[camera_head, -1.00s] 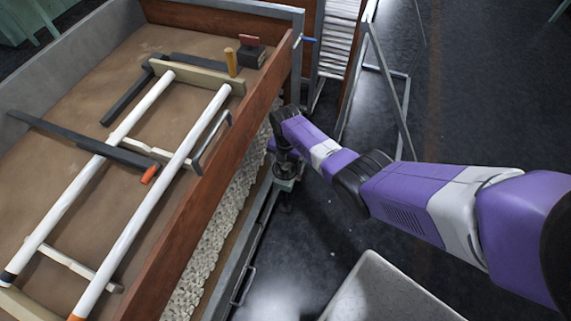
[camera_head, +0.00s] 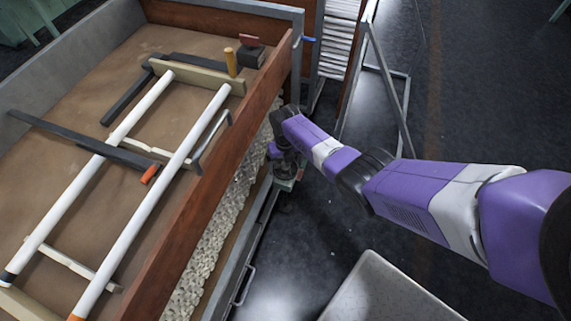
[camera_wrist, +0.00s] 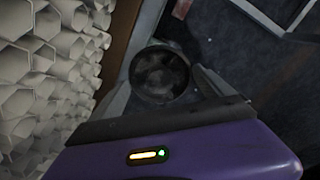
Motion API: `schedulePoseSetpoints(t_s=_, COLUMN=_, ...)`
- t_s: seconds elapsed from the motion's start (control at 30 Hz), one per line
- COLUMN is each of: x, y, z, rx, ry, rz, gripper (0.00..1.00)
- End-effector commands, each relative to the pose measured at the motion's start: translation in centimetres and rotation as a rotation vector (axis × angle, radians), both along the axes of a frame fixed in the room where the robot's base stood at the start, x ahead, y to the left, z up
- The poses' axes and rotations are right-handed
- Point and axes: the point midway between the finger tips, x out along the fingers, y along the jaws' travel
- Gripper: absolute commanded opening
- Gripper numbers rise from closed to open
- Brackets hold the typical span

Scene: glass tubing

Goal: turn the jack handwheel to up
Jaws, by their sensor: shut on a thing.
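The jack handwheel (camera_wrist: 160,75) shows in the wrist view as a dark round wheel with a black rim, in shadow. My gripper (camera_wrist: 165,82) is at the wheel, with one grey finger on its left and one on its right, shut on it. In the head view my gripper (camera_head: 284,158) reaches down beside the crate's outer wall, over a small greenish jack body (camera_head: 286,184). The wheel itself is mostly hidden there by my wrist. I cannot tell the wheel's turn angle.
A wooden crate (camera_head: 190,228) with white tubes and dark bars on top stands at left. Stacked hexagonal tube ends (camera_wrist: 45,75) are close to the gripper's left. A metal frame (camera_head: 395,110) stands behind my arm. A pale, speckled box (camera_head: 385,290) is at the bottom. Dark floor is open at right.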

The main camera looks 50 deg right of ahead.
Motion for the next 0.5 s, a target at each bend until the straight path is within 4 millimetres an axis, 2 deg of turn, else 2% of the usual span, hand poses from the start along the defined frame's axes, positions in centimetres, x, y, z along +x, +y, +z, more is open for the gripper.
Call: schedulePoseSetpoints(t_s=0.5, x=0.01, y=0.03, z=0.03, rx=0.001, ry=0.0, rz=0.032, gripper=0.5)
